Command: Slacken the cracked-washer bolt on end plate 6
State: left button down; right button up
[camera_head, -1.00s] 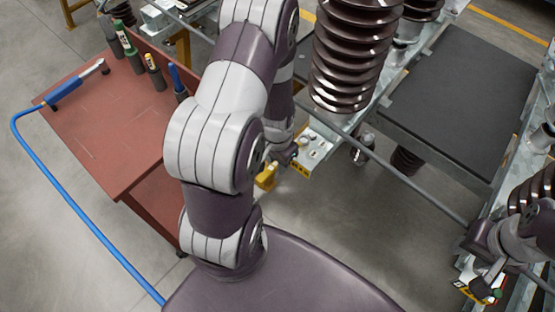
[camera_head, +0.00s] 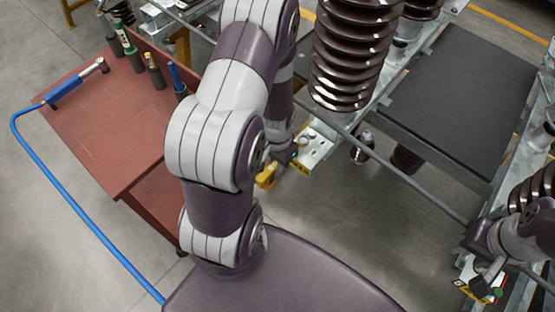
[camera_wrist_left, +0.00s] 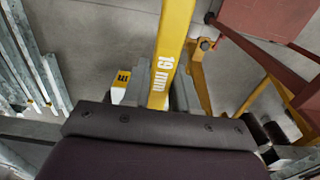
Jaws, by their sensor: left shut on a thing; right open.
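My left gripper (camera_wrist_left: 160,92) is shut on a yellow wrench (camera_wrist_left: 172,45) marked "19 mm", which stands out ahead between the grey fingers in the left wrist view. In the head view, my left arm hides most of the wrench; a yellow part (camera_head: 267,177) shows just below the wrist. It is close to the left end of a galvanised end plate (camera_head: 313,155) with bolt heads on top. I cannot read a plate number or make out a cracked washer. My right gripper (camera_head: 484,284) is at the lower right, open, partly in view near a yellow-black label.
A red-brown bench (camera_head: 110,130) at left holds a blue-handled tool (camera_head: 70,87) with a blue hose (camera_head: 80,220), and several upright holders. Brown ribbed insulators (camera_head: 352,55) stand right of my left arm. A dark panel (camera_head: 465,95) lies beyond. Open floor lies between.

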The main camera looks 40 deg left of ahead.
pick_arm(q)
jog(key=shift+f+b, duration=0.6)
jog(key=shift+f, duration=0.25)
jog(key=shift+d+r+n+p, duration=0.15)
jog(key=shift+d+n+p, duration=0.2)
jog(key=shift+p, duration=0.1)
jog(key=w+d+r+n+p, duration=0.2)
jog(key=w+d+n+p, duration=0.3)
jog(key=d+n+p, duration=0.4)
jog(key=shift+d+n+p, duration=0.35)
jog(key=shift+n+p, duration=0.8)
jog(key=shift+f, duration=0.1)
